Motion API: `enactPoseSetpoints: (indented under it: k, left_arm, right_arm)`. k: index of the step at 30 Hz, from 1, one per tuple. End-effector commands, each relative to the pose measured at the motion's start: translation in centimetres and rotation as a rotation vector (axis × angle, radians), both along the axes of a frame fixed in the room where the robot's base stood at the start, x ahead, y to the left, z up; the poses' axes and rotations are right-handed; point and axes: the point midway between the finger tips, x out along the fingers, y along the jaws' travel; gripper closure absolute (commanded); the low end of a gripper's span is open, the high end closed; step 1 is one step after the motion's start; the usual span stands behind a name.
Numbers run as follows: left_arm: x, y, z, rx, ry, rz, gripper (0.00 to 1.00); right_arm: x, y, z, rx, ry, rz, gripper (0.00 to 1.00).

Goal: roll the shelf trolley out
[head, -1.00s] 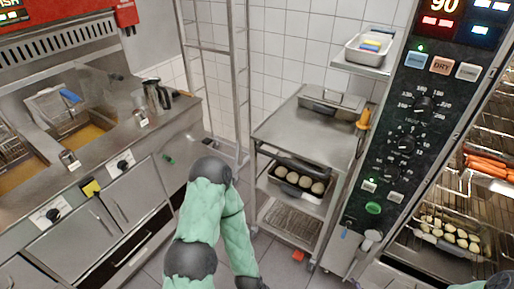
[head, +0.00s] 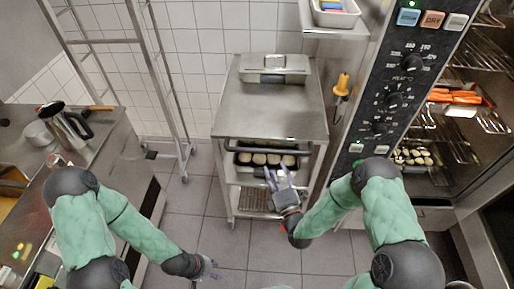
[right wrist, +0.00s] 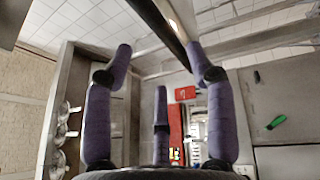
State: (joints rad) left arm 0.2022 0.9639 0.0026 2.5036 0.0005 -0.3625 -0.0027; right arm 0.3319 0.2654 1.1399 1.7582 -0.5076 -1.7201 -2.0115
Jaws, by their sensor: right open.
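The shelf trolley (head: 230,122) is a steel cart with a flat top, shelves below and a dark handle bar (head: 262,146) across its front. It stands against the tiled wall, left of the oven. My right gripper (head: 277,176), with purple fingers, is open just in front of the trolley, below the bar. In the right wrist view a dark bar (right wrist: 158,22) runs past the spread fingertips of this gripper (right wrist: 160,60); I cannot tell whether they touch. My left gripper (head: 211,268) is low over the floor, left of the trolley, apart from it; its jaw state is unclear.
A lidded steel pan (head: 275,66) lies on the trolley top, and a tray of round pale food (head: 262,160) sits on a shelf. A tall wheeled rack (head: 140,45) stands left. The oven (head: 400,60) is close on the right. Tiled floor (head: 200,225) in front is clear.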

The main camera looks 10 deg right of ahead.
Motion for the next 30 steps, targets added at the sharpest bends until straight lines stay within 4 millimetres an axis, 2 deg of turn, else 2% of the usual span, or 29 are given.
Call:
enactPoseSetpoints:
  k: [9, 15, 21, 29, 30]
  left_arm:
    - [0.0, 0.0, -0.7, 0.000, 0.000, 0.000, 0.60]
    - [0.0, 0.0, -1.1, 0.000, 0.000, 0.000, 0.60]
    - [0.0, 0.0, -1.2, 0.000, -0.001, 0.000, 0.60]
    - [0.0, 0.0, -1.2, 0.000, -0.001, 0.000, 0.60]
    - [0.0, 0.0, -1.2, 0.000, -0.001, 0.000, 0.60]
  right_arm:
    - [5.4, 0.8, 0.9, 0.002, -0.001, 0.002, 0.44]
    - [8.1, 1.1, 1.4, 0.003, 0.000, 0.003, 0.44]
    - [9.3, 1.2, 1.6, 0.004, 0.002, 0.001, 0.44]
    - [9.4, 1.2, 1.7, 0.004, 0.003, 0.000, 0.44]
    - [9.4, 1.2, 1.7, 0.004, 0.003, 0.000, 0.46]
